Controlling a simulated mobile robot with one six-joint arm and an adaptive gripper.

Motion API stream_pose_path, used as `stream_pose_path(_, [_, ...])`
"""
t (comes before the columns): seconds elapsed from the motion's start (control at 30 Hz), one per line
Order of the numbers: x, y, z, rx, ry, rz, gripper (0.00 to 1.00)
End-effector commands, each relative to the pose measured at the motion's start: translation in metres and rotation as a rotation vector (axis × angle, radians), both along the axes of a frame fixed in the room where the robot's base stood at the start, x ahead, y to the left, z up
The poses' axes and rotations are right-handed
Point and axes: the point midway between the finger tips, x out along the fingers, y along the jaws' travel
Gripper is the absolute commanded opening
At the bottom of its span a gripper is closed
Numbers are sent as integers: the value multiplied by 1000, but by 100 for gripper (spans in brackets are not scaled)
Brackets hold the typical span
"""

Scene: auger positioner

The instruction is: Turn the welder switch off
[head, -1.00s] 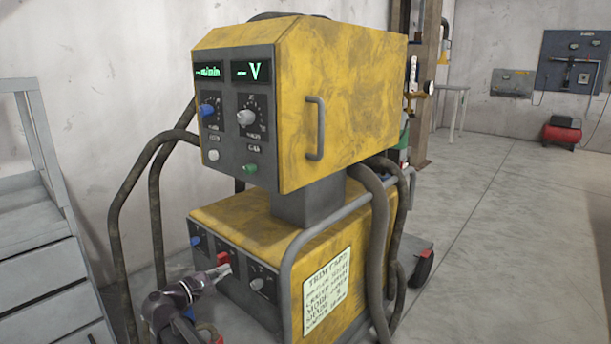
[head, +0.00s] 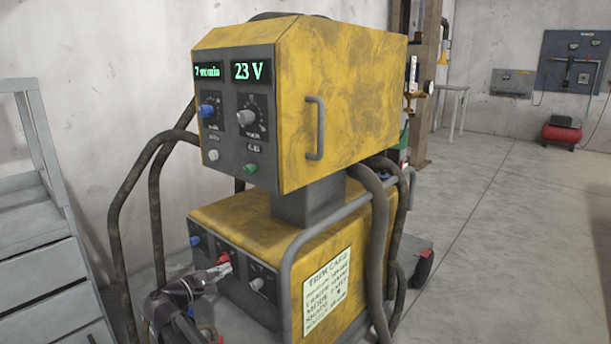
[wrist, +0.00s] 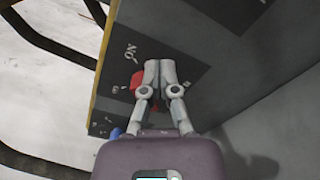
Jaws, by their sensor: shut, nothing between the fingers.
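The yellow welder (head: 255,220) stands in the middle of the head view, and its upper displays (head: 252,71) are lit, reading about 7 m/min and 23 V. The red switch (head: 223,259) is on the dark lower front panel, between a blue knob and a grey knob. It also shows in the wrist view (wrist: 137,82), below an "ON" label (wrist: 130,52) and partly hidden by my fingers. My gripper (head: 226,269) is shut and empty, its fingertips right at the red switch. I cannot tell whether they touch it.
The blue knob (head: 195,241) and grey knob (head: 257,284) sit on either side of the switch. Hoses (head: 112,220) loop at the welder's left, and a grey tube rail (head: 288,270) runs along its right front. The floor at the right is open.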

Motion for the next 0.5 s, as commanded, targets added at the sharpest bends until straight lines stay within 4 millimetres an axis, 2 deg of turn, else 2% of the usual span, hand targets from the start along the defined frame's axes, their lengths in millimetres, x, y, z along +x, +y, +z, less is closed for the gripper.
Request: stream_pose_path(0.5, [3, 4, 0, 0, 0, 0, 0])
